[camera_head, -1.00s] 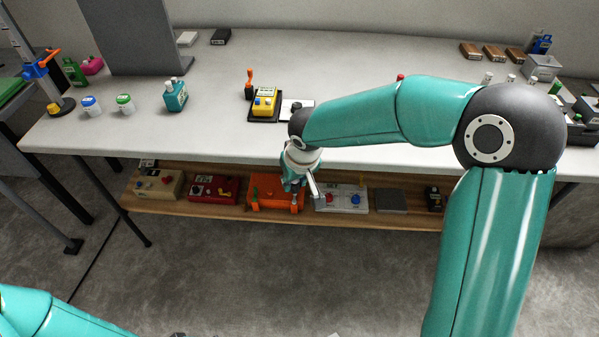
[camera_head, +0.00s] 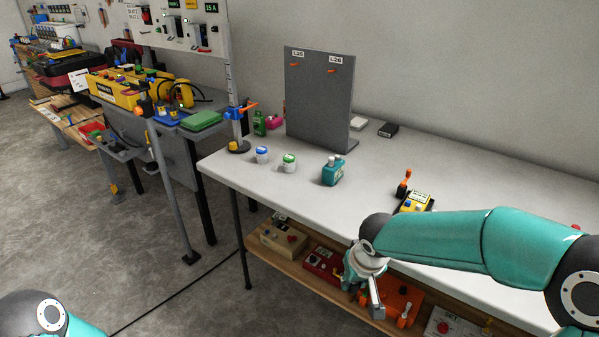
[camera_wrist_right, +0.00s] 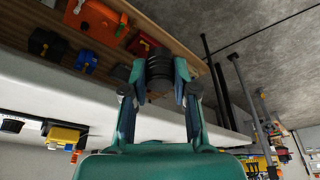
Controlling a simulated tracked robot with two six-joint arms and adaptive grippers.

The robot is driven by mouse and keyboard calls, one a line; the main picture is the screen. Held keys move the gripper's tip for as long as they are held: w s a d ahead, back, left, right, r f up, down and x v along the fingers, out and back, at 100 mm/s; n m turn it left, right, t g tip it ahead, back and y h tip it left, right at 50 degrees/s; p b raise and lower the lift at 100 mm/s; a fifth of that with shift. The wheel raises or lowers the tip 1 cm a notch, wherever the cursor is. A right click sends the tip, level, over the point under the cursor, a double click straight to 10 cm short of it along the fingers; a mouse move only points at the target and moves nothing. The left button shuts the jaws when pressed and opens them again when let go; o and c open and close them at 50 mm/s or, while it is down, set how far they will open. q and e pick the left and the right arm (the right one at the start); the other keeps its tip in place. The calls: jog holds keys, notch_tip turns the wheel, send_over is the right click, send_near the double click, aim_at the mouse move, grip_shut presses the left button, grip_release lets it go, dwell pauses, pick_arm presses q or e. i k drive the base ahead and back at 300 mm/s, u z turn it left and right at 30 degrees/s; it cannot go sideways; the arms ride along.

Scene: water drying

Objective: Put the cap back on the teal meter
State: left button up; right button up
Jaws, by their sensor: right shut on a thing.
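The teal meter (camera_head: 332,171) stands upright on the white bench, near its front left part, with pale fittings on top. My right gripper (camera_wrist_right: 160,72) is shut on a dark ribbed round piece (camera_wrist_right: 158,66), which looks like the cap, in the right wrist view. In the head view the right gripper (camera_head: 374,298) hangs in front of the bench edge, to the right of and lower than the teal meter, well apart from it. My left gripper is out of view.
Blue-lidded (camera_head: 262,155) and green-lidded (camera_head: 289,162) jars stand left of the meter. A grey upright panel (camera_head: 318,100) is behind it. A yellow device (camera_head: 414,202) sits to the right. The lower shelf (camera_head: 262,247) holds several boxes. Bench between meter and yellow device is clear.

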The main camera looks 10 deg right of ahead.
aim_at(332, 171)
jog(key=u, duration=0.3)
jog(key=k, duration=1.25)
jog(key=z, duration=0.55)
jog(key=i, duration=1)
